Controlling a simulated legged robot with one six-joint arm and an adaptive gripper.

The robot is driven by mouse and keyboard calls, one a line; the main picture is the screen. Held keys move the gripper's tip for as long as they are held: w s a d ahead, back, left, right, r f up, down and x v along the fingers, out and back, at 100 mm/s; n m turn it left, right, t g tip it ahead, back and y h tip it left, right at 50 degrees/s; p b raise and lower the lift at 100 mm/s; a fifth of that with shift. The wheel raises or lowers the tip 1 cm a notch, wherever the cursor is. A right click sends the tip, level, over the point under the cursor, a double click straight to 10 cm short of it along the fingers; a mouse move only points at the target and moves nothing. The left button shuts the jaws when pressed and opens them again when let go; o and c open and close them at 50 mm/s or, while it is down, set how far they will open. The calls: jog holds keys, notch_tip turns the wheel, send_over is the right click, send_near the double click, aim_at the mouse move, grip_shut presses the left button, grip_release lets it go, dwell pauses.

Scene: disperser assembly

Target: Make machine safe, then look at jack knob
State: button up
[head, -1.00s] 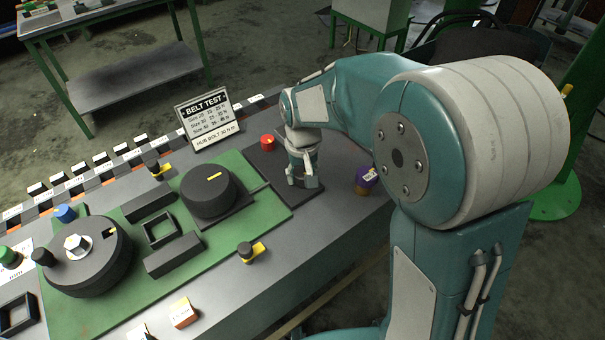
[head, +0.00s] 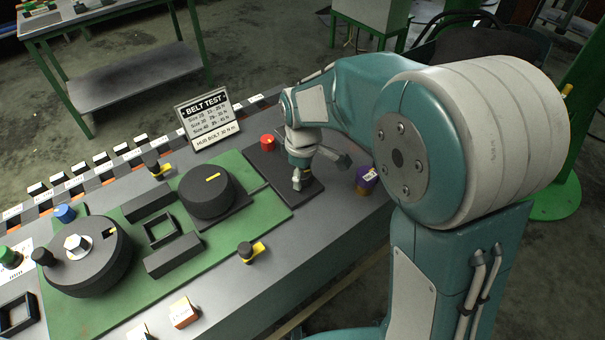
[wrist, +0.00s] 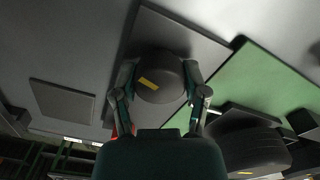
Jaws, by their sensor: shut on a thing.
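A dark round knob (wrist: 158,85) with a yellow mark sits on a dark plate (wrist: 190,40) in the wrist view. My gripper (wrist: 159,95) has one finger on each side of it and is shut on it. In the head view my gripper (head: 320,171) is over the dark plate (head: 262,168) at the bench's right end, and its fingers mostly hide the held knob. A larger black knob (head: 207,192) with a yellow pointer stands on the green board, left of my gripper. It also shows in the wrist view (wrist: 250,148). No label tells which is the jack knob.
A red button (head: 267,142) is close behind my gripper and a purple-topped part (head: 366,180) close to its right. The belt test sign (head: 208,118) stands at the back. A black wheel (head: 85,262) with a hex bolt is on the green board (head: 255,205).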

jog(key=shift+f+n, duration=0.1)
jog(key=shift+n, duration=0.6)
jog(key=o, duration=1.1)
jog(key=shift+o, duration=0.2)
notch_tip(320, 180, up, 12)
jog(key=shift+a, duration=0.15)
jog(key=shift+w, duration=0.1)
